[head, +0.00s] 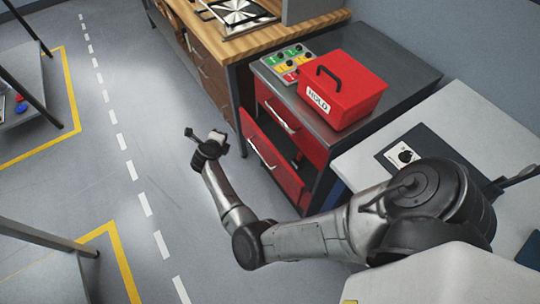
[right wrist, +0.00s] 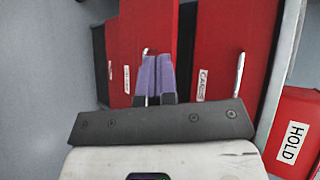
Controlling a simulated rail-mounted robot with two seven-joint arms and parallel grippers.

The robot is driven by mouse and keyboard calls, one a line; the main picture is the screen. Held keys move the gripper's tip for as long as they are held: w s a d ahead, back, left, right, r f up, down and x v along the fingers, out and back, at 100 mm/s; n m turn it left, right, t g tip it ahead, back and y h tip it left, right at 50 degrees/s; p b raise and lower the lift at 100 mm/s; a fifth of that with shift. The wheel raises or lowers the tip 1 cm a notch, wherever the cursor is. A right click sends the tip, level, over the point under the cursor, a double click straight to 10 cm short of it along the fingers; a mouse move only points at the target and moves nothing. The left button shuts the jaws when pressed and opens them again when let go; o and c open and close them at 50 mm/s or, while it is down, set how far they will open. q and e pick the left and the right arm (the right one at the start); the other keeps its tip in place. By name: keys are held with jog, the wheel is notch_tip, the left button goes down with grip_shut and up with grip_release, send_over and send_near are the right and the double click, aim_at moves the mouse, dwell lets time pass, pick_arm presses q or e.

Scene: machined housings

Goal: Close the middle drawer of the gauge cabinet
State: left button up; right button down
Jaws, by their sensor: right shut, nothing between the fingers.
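The gauge cabinet (head: 400,72) has a dark top and red drawer fronts. Its upper drawer front (head: 293,122) has a pale bar handle. Below it, a lower red drawer (head: 283,178) stands pulled out, with a dark gap above its front. In the right wrist view, turned sideways, the upper front (right wrist: 218,50) and the pulled-out front (right wrist: 128,45) each bear a label and handle. My right gripper (right wrist: 158,78), purple-fingered, is shut and empty before the pulled-out front, partly hiding its handle; contact is unclear. In the head view, it (head: 215,142) is left of the cabinet. My left gripper is out of view.
A red HOLD box (head: 345,88) and a panel of coloured buttons (head: 287,62) stand on the cabinet. A wood-topped bench (head: 262,38) adjoins at the back, a pale table (head: 470,125) at the right.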

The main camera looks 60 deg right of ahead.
jog(key=s+a+f+m+g+y, duration=0.3)
jog(key=s+m+g, duration=0.2)
jog(key=s+g, duration=0.3)
jog(key=m+b, duration=0.1)
jog(key=b, duration=0.1)
send_near(272, 153)
jog(key=x, duration=0.5)
jog(key=shift+a+f, duration=0.3)
jog(key=shift+f, duration=0.2)
jog(key=shift+s+d+b, duration=0.3)
jog(key=shift+s+d, duration=0.1)
jog(key=shift+d, duration=0.3)
jog(key=shift+d, duration=0.1)
